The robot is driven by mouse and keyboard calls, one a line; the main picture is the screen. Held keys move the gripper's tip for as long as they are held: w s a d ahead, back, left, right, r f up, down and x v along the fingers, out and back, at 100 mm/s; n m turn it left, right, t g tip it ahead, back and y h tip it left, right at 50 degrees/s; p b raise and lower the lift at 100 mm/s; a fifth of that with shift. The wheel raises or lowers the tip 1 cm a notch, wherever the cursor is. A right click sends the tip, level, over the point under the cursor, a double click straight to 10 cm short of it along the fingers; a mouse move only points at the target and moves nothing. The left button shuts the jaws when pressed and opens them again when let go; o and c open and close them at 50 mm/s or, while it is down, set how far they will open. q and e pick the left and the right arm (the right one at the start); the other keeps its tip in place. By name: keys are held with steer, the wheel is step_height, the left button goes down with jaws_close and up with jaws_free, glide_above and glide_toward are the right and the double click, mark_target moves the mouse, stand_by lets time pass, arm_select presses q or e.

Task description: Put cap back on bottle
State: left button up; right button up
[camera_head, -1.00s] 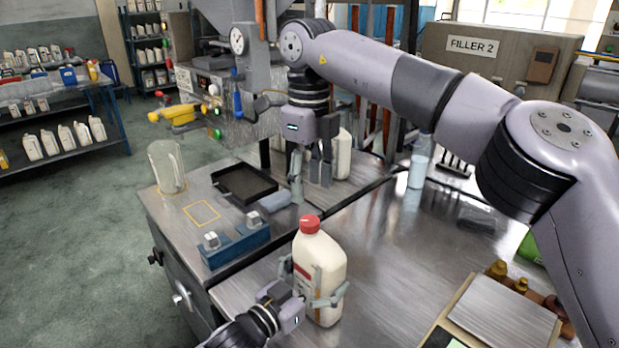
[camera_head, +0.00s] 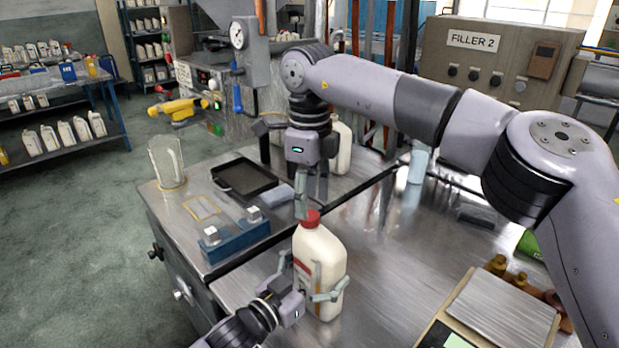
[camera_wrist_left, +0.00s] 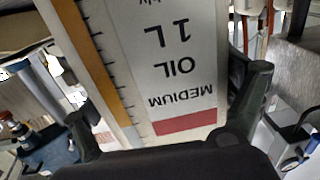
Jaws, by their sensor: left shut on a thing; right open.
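The white oil bottle (camera_head: 322,262) stands upright on the metal table, with the red cap (camera_head: 311,218) on its neck. I cannot tell how tightly the cap sits. My left gripper (camera_head: 316,290) is shut around the bottle's lower body. In the left wrist view the bottle (camera_wrist_left: 180,65) fills the space between the fingers, its "MEDIUM OIL 1 L" label upside down. My right gripper (camera_head: 311,192) is open and points down just above and behind the cap. A fingertip overlaps the cap's top edge; contact is unclear.
A black tray (camera_head: 246,194), a blue block fixture (camera_head: 234,243) and a clear jug (camera_head: 167,162) are on the left bench. Another white bottle (camera_head: 342,148) stands behind my right gripper. Small brown bottles (camera_head: 497,264) are at right.

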mark_target(309, 215)
steer(key=shift+f, duration=1.75)
steer(key=shift+c, duration=0.3)
jaws_close()
steer(key=shift+o, duration=0.9)
jaws_free()
steer(key=shift+r, duration=0.1)
step_height(309, 215, up, 12)
